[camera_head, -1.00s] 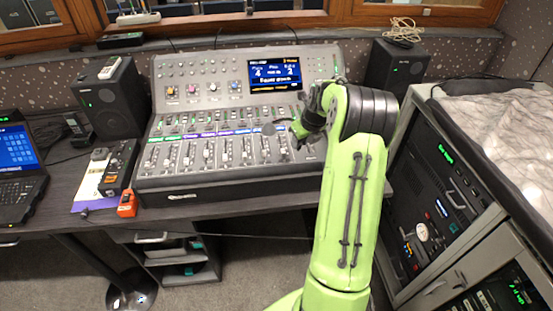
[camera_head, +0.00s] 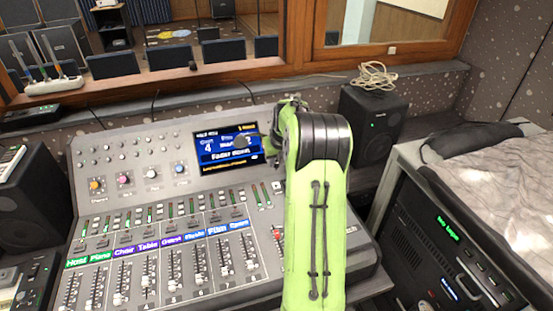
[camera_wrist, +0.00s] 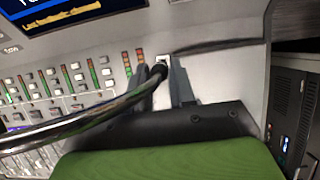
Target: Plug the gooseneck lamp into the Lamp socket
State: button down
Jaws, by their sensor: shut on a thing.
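The gooseneck lamp (camera_wrist: 95,112) is a dark, shiny curved tube crossing the wrist view from the left edge, its end beside my gripper's fingers. My gripper (camera_wrist: 162,88) is shut on the lamp, over the right part of the console; in the head view the gripper (camera_head: 272,142) is partly hidden by my arm. A small pale square fitting (camera_wrist: 163,60) shows right at the tube's end. I cannot tell whether it is the Lamp socket, or whether the plug touches it.
A speaker (camera_head: 375,122) with a coiled cable (camera_head: 375,77) on top stands behind at the right. An equipment rack (camera_head: 440,245) stands at the far right.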

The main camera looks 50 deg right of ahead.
jog(key=shift+a+f+b, duration=0.1)
jog(key=shift+f+b, duration=0.25)
jog(key=shift+f, duration=0.25)
notch_tip(320, 180, down, 5)
jog(key=b, duration=0.4)
jog(key=shift+f, duration=0.1)
jog(key=shift+f, duration=0.8)
dwell(3.1)
jog(key=shift+s+f+b, duration=0.1)
jog(key=shift+f+b, duration=0.15)
jog(key=shift+b, duration=0.05)
dwell(0.4)
jog(key=c, duration=0.8)
grip_release()
jog(key=shift+c, duration=0.2)
